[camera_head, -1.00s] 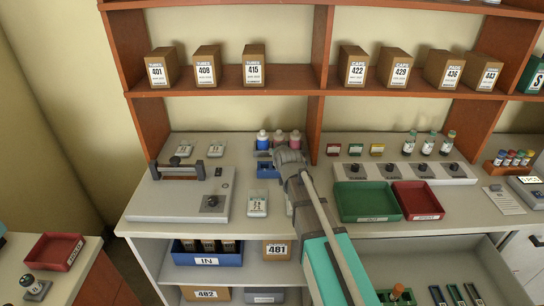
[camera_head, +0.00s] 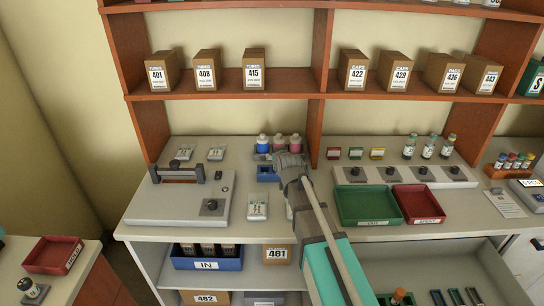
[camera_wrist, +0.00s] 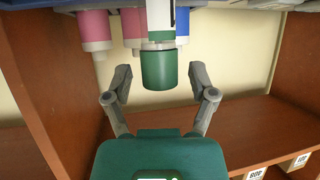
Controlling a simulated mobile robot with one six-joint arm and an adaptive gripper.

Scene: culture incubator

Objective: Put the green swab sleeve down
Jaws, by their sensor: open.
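The green swab sleeve (camera_wrist: 158,68), a green-ended upright cylinder with a white label, stands between my fingers in the wrist view, which shows the scene upside down. My gripper (camera_wrist: 160,76) is open, with a finger on each side and a visible gap to the sleeve. In the head view my gripper (camera_head: 272,158) is at the back of the bench, just in front of the coloured bottles. It hides the sleeve there, and I cannot make out what is under the sleeve.
A blue bottle (camera_head: 262,144) and pink bottles (camera_head: 295,144) stand close behind my gripper. A blue tray (camera_head: 268,174) lies just in front. A wooden upright (camera_head: 321,90) is close on the right. Green (camera_head: 366,221) and red (camera_head: 418,218) trays lie further right.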

